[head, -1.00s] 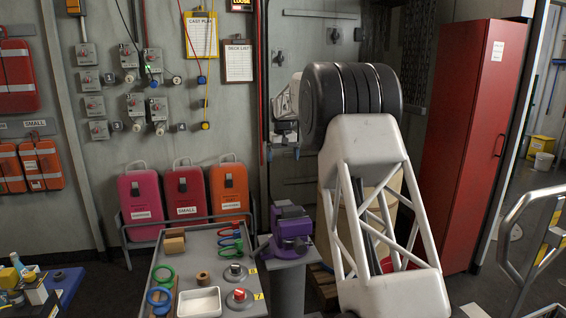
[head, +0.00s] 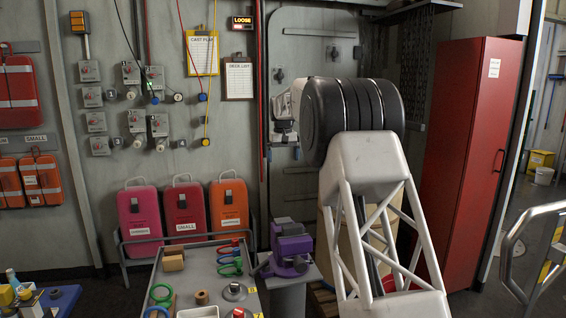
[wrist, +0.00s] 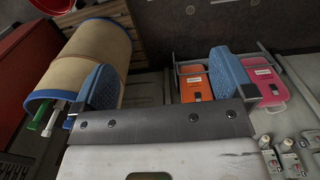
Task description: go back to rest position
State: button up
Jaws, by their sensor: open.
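My gripper (wrist: 165,85) shows in the wrist view as two blue ribbed fingers standing well apart on a dark bar. It is open, with nothing between the fingers. The fingers point over the floor, between a tan drum (wrist: 92,55) on the left and the upright cases on the right. The right finger overlaps the view of the orange case (wrist: 197,88) and pink case (wrist: 272,92); I cannot tell the distance. In the head view my raised arm hides most of the gripper.
A grey cart (head: 205,258) carries rings, a block and a white tray. A purple device (head: 290,250) stands on a pedestal beside it. A tall red locker (head: 465,160) stands at the right, near a metal rail (head: 510,240). A wall with hanging boards is behind.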

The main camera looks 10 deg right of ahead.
jog(key=shift+r, duration=0.4)
jog(key=shift+s, duration=0.1)
jog(key=s+a+r, duration=0.2)
jog(key=s, duration=0.9)
jog(key=s+a+r+t, duration=0.1)
jog(key=s+a, duration=0.1)
jog(key=s, duration=0.9)
jog(key=s+a+r, duration=0.2)
jog(key=s, duration=1)
jog(key=s+a+f, duration=0.1)
jog(key=s+f, duration=0.4)
jog(key=s, duration=0.7)
jog(key=s+a+f+t, duration=0.1)
jog(key=s+f, duration=0.5)
jog(key=s, duration=0.6)
jog(key=s+a+f, duration=0.1)
jog(key=s+f, duration=0.5)
jog(key=s, duration=0.7)
jog(key=shift+a+f+t, duration=0.15)
jog(key=shift+a+t, duration=0.15)
jog(key=shift+c, duration=0.3)
